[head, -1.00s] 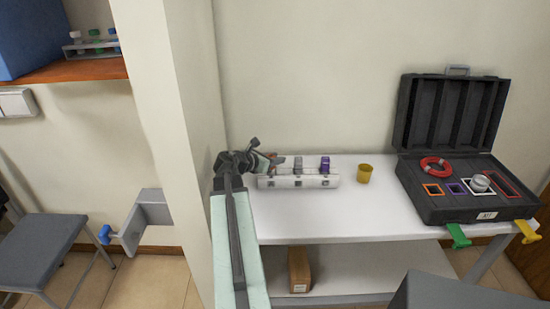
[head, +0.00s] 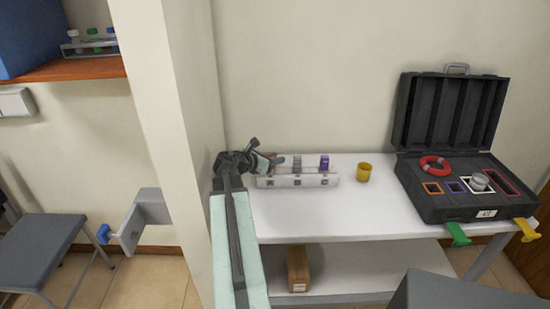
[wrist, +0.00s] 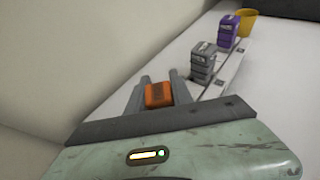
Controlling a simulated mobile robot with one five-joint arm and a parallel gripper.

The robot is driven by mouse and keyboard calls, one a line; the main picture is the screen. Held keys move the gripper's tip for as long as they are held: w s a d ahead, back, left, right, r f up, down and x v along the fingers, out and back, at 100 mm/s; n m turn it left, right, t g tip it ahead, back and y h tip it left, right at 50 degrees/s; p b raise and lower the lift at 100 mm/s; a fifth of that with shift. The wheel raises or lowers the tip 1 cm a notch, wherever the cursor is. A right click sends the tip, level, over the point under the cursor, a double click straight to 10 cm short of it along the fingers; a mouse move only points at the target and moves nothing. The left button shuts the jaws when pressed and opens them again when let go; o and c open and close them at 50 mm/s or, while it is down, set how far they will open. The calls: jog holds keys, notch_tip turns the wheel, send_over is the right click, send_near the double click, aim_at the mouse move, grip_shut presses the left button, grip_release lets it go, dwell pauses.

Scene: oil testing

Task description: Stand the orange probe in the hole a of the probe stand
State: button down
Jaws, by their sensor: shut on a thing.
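My gripper (head: 272,161) is at the left end of the white probe stand (head: 325,180) on the table. In the wrist view its two fingers (wrist: 158,90) are shut on the orange probe (wrist: 158,95), of which I see the top block. A grey probe (head: 297,162) and a purple probe (head: 324,163) stand upright in the stand to the right. They also show in the wrist view, the grey one (wrist: 203,60) nearer and the purple one (wrist: 228,32) farther. The lower end of the orange probe is hidden, so I cannot tell whether it is in a hole.
A yellow cup (head: 364,172) stands right of the stand. An open black case (head: 430,205) with a red ring (head: 434,163) is at the table's right end. A wall pillar (head: 165,130) is close left of my arm. The white tabletop (head: 310,215) in front of the stand is clear.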

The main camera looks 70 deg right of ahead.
jog(key=shift+f+b, duration=0.3)
jog(key=shift+f, duration=0.1)
jog(key=c, duration=1.4)
grip_release()
